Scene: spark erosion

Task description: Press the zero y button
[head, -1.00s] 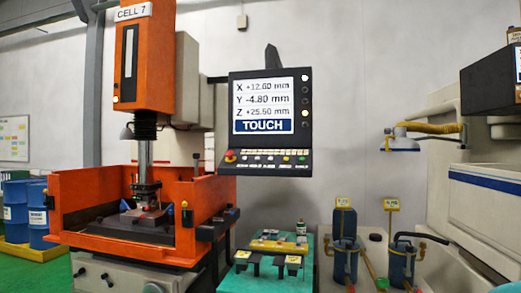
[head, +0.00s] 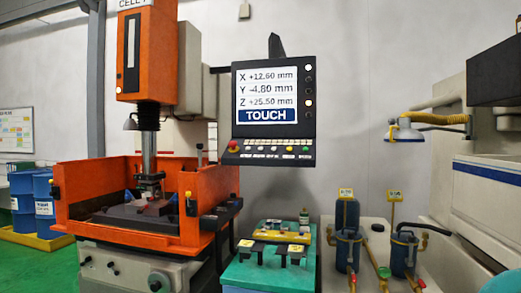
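The control panel (head: 274,102) hangs on a dark arm at the right of the orange machine. Its screen (head: 267,95) reads X +12.60 mm, Y -4.80 mm, Z +25.50 mm, with TOUCH on a blue bar. Below the screen, a sloped key strip (head: 268,151) carries a red knob on a yellow base (head: 233,146) and a row of small coloured buttons with labels too small to read. I cannot tell which one is zero y. Round indicators line the panel's right edge. My gripper is not in the head view.
The orange machine (head: 80,195) with its tank stands at left. A teal cart (head: 268,278) with tooling stands below the panel. Blue pumps (head: 347,248) stand right of it, and a beige machine (head: 485,170) is at far right. Blue drums (head: 43,205) sit in a yellow tray at far left.

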